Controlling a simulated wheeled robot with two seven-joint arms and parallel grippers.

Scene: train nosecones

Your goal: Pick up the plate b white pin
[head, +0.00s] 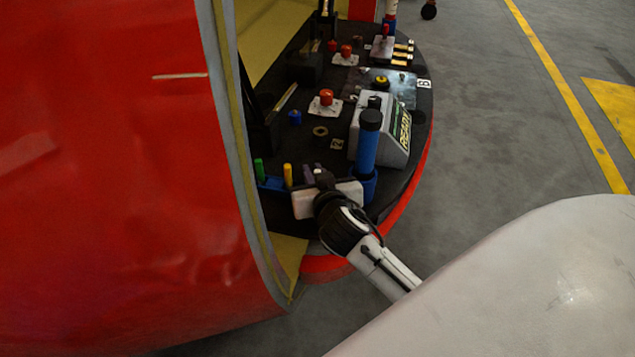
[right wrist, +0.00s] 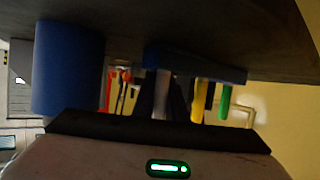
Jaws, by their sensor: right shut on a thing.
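My right gripper (head: 314,176) is over the console's near end, at a low blue holder (head: 272,184) with upright pins. In the right wrist view its two dark fingers (right wrist: 164,98) are closed around a pale, whitish pin (right wrist: 161,106), apparently the white pin. In the head view the gripper mostly hides this pin. A yellow pin (head: 288,174) and a green pin (head: 259,168) stand to its left in the holder. The blue holder (right wrist: 205,67) shows inverted in the wrist view, with the pin still against it. My left gripper is not in view.
A blue cylinder with a black top (head: 367,147) stands close right of the gripper, before a grey labelled box (head: 398,125). Red buttons (head: 326,97) and a plate marked B (head: 402,82) are farther back. A red curved shell (head: 110,160) blocks the left.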

